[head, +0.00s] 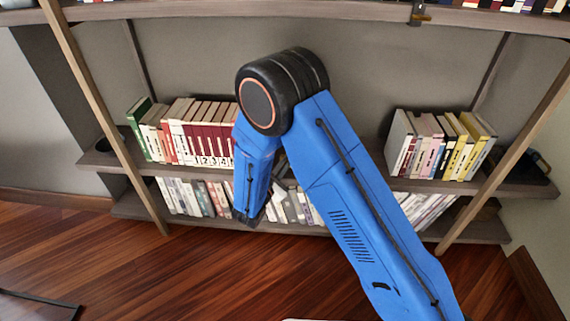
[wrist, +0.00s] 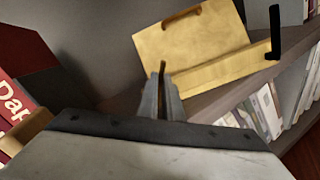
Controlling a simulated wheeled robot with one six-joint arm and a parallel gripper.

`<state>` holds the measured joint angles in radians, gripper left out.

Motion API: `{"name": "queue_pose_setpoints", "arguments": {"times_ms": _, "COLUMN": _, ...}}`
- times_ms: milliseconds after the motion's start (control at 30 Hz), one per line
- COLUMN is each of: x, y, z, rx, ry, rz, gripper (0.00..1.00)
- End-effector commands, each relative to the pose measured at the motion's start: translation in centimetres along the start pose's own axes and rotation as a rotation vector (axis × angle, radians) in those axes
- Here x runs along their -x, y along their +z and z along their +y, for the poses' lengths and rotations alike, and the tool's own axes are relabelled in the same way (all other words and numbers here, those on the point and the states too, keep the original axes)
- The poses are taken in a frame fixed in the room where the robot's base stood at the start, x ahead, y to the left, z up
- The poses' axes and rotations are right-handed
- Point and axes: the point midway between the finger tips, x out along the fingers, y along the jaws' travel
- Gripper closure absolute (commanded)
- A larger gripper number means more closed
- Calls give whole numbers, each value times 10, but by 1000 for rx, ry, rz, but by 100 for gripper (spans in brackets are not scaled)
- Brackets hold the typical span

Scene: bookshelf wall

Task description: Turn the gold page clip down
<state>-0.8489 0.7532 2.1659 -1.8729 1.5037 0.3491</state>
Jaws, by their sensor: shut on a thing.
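A wooden book stand (wrist: 205,35) with a tilted back board and a front ledge (wrist: 212,72) stands on the shelf in the wrist view. My gripper (wrist: 163,88) is at the left end of the ledge, its fingers close together. A thin, brownish upright piece (wrist: 162,68), which looks like the gold page clip, shows between the fingertips; its lower part is hidden by them. A black clip (wrist: 275,32) stands upright at the ledge's right end, apart from my gripper. In the head view my arm hides the stand and the clips.
The stand is on a grey-brown shelf (wrist: 285,65). Red books (wrist: 14,98) and a dark box-like thing (wrist: 25,45) are at the left. In the head view, rows of books (head: 185,130) fill the left and more books (head: 440,145) stand at the right. Wooden floor (head: 150,265) lies in front.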

Motion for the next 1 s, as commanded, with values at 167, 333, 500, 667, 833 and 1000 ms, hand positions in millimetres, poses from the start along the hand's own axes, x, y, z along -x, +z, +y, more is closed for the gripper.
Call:
{"name": "queue_pose_setpoints", "arguments": {"times_ms": 167, "x": 0, "y": 0, "z": 0, "rx": 1, "ry": 0, "rz": 0, "gripper": 100}}
{"name": "queue_pose_setpoints", "arguments": {"times_ms": 333, "x": 0, "y": 0, "z": 0, "rx": 0, "ry": 0, "rz": 0, "gripper": 100}}
{"name": "queue_pose_setpoints", "arguments": {"times_ms": 500, "x": 0, "y": 0, "z": -1, "rx": -20, "ry": 0, "rz": 0, "gripper": 100}}
{"name": "queue_pose_setpoints", "arguments": {"times_ms": 667, "x": 0, "y": 0, "z": -4, "rx": -83, "ry": 0, "rz": 0, "gripper": 100}}
{"name": "queue_pose_setpoints", "arguments": {"times_ms": 833, "x": 0, "y": -1, "z": -9, "rx": -200, "ry": 0, "rz": 0, "gripper": 100}}
{"name": "queue_pose_setpoints", "arguments": {"times_ms": 1000, "x": 0, "y": -3, "z": -15, "rx": -353, "ry": 0, "rz": 0, "gripper": 100}}
